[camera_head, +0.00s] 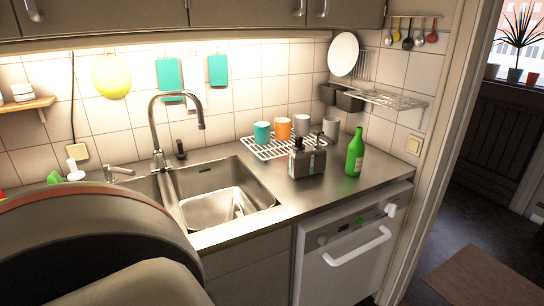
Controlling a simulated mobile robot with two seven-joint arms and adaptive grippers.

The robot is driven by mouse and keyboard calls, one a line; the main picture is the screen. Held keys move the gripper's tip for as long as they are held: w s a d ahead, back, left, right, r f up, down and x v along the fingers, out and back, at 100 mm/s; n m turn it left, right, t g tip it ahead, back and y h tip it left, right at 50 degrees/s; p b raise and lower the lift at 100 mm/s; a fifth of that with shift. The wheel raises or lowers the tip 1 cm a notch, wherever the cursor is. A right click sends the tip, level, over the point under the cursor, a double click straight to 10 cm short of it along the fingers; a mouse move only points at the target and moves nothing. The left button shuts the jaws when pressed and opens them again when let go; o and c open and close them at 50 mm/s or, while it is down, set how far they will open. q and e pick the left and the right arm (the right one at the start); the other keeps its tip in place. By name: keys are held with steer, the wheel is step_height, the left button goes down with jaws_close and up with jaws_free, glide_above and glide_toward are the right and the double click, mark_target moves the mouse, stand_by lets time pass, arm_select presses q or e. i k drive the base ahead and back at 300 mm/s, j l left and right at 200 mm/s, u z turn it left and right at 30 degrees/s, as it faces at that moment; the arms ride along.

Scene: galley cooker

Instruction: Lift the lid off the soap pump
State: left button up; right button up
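A squat grey holder with dark pump-like tops (307,160) stands upright on the steel counter, right of the sink and in front of the wire rack. It looks like the soap pump, but its lid is too small to make out clearly. A small dark upright fitting (180,149) stands behind the sink, right of the tap, and a small white bottle-like thing (73,166) is at the left. I cannot tell whether either is a soap pump. Neither my left nor my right gripper shows in the head view.
A green bottle (355,153) stands close to the right of the grey holder. Behind it, several cups sit on a white wire rack (270,147). The sink (216,216) and tap (158,130) are to the left. Bare counter (330,192) lies in front of the holder.

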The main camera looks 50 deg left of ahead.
mark_target(298, 145)
steer(key=u, duration=1.4)
steer(key=i+l, duration=0.1)
steer(key=l, duration=0.2)
steer(key=i+l, duration=0.15)
steer(key=l, duration=0.2)
steer(key=i+l+u, duration=0.1)
steer(key=l, duration=0.2)
